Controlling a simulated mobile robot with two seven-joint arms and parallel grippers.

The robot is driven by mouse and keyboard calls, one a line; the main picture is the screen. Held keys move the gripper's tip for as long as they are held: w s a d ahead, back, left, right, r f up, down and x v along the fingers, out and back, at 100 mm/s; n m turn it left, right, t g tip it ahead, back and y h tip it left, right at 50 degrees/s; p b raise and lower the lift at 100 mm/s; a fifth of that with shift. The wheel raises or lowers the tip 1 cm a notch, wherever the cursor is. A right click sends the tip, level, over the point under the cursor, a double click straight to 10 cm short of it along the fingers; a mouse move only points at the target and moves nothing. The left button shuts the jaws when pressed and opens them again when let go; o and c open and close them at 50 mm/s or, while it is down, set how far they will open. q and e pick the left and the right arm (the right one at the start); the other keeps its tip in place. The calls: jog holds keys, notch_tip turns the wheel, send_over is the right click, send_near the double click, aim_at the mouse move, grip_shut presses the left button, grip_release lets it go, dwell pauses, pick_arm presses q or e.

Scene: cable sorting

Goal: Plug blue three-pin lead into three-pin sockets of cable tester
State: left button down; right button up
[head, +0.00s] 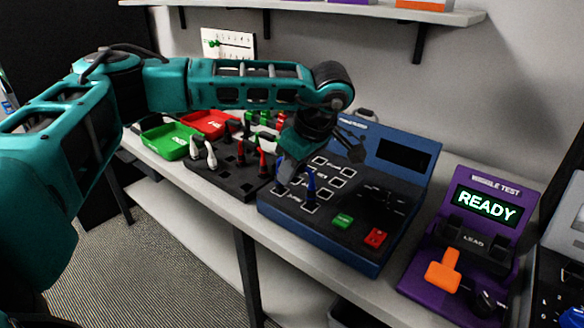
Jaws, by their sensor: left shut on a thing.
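The cable tester (330,232) is a dark blue console on the bench, with white-outlined sockets, a green button, a red button and a dark screen. A blue plug end of the lead (311,187) stands upright at the sockets near the front left; whether it is fully seated I cannot tell. My left gripper (290,168) is over the left part of the sockets, shut on the blue three-pin lead. The gripper and wrist hide much of the lead and some sockets. My right gripper is out of view.
A black rack (226,178) with white, red, black and green leads stands left of the tester. A green tray (164,141) and a red tray (207,123) lie behind it. A purple wiggle tester (425,283) reading READY stands right. A shelf (300,14) hangs above.

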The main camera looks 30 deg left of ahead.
pick_arm(q)
jog(key=shift+f, duration=0.45)
dwell(0.7)
jog(key=shift+c, duration=1.6)
grip_release()
jog(key=shift+r+p, duration=0.5)
jog(key=shift+r, duration=0.25)
jog(key=shift+r+p, duration=0.9)
jog(key=shift+r, duration=0.25)
jog(key=shift+r+p, duration=1.55)
jog(key=shift+r, duration=0.6)
jog(key=shift+f, duration=0.1)
